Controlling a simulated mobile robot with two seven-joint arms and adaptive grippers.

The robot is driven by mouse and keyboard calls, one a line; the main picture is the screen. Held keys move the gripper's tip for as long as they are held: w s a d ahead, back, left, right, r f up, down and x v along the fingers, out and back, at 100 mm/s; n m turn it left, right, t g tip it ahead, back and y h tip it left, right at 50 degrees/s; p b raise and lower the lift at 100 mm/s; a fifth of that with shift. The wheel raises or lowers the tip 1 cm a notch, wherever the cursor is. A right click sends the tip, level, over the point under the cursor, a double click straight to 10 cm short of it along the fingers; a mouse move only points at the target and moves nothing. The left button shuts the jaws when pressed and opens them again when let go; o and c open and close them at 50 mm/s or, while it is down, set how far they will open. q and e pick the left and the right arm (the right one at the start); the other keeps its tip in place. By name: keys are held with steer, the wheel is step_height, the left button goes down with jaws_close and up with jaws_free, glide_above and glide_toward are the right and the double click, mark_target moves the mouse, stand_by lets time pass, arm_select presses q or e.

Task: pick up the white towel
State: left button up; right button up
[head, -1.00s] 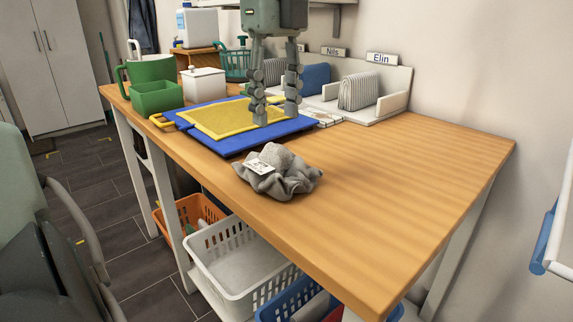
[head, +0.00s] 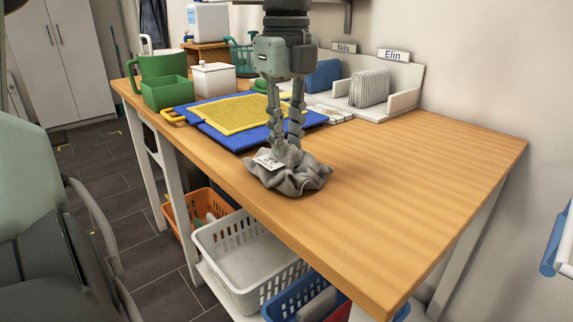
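A crumpled grey cloth (head: 300,180) with a small white tag lies on the wooden table near its front edge. My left gripper (head: 286,150) points down from above onto this cloth. Its two fingers come close together at the bottom, with the top of the cloth pinched between them; the tips are partly hidden in the folds. The cloth still rests on the table. I see no plainly white towel; a folded grey-and-white striped cloth (head: 369,88) stands in the white holder under the "Elin" sign. My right gripper is not in view.
Behind the cloth lies a yellow mat (head: 240,112) on a blue board (head: 220,132). Green bins (head: 165,92) and a white lidded box (head: 214,80) stand at the left. The table's right side (head: 430,180) is clear. Baskets (head: 245,255) sit below.

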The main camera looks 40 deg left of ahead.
mark_target(287, 139)
arm_select(q)
jaws_close()
steer(key=shift+r, duration=0.1)
steer(key=shift+r, duration=0.6)
step_height(287, 139, up, 3)
steer(key=shift+f, duration=0.1)
steer(key=a+r, duration=0.7)
steer(key=a, duration=0.4)
steer(key=shift+w+a, duration=0.2)
steer(key=shift+a, duration=0.15)
steer(key=shift+f, duration=0.1)
